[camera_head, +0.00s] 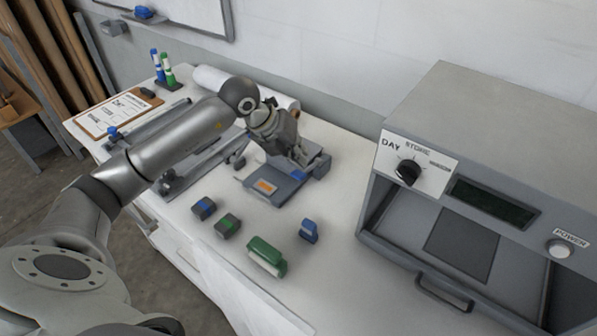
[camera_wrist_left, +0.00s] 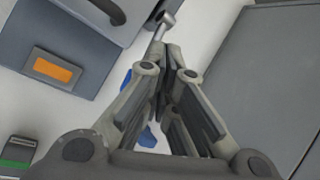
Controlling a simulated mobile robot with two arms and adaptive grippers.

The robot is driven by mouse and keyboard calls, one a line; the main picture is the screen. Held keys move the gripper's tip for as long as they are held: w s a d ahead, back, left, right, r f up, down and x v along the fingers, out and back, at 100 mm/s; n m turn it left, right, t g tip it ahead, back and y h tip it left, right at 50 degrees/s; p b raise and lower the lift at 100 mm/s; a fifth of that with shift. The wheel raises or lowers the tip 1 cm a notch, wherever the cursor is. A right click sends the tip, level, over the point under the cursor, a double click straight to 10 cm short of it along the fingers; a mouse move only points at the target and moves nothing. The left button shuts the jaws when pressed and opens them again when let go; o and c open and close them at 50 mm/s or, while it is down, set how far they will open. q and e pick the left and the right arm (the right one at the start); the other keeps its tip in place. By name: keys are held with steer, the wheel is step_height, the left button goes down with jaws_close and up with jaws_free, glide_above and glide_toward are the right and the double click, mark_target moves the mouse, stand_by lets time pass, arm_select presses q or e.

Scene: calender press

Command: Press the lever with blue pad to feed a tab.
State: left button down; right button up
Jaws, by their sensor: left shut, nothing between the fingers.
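The grey tab dispenser (camera_head: 262,197) stands on the white table, with an orange tab or label (camera_head: 265,187) on its front part. A small blue pad (camera_head: 298,175), likely the lever's, shows at its right side, just below my left gripper (camera_head: 301,158). My left gripper is shut and empty, pointing down over the dispenser; I cannot tell whether it touches the pad. In the left wrist view the fingers (camera_wrist_left: 165,55) are together beside a metal rod (camera_wrist_left: 165,22). The orange label (camera_wrist_left: 52,68) is at left, and blue bits (camera_wrist_left: 147,138) are partly hidden behind the fingers. My right gripper is out of view.
A large grey machine (camera_head: 480,130) with a dial and display stands at right. Small blue (camera_head: 204,208) and green (camera_head: 228,225) blocks, a green-handled piece (camera_head: 266,255) and another blue piece (camera_head: 308,230) lie in front. A clipboard (camera_head: 118,112) and markers are at back left.

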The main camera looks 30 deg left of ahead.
arm_select(q)
steer(key=r+p, duration=0.1)
steer(key=r, duration=0.1)
steer(key=w+r+p, duration=0.1)
steer(key=r, duration=0.1)
steer(key=shift+d+r+p, duration=0.1)
steer(key=shift+r+p, duration=0.25)
steer(key=shift+p, duration=0.05)
stand_by(0.6)
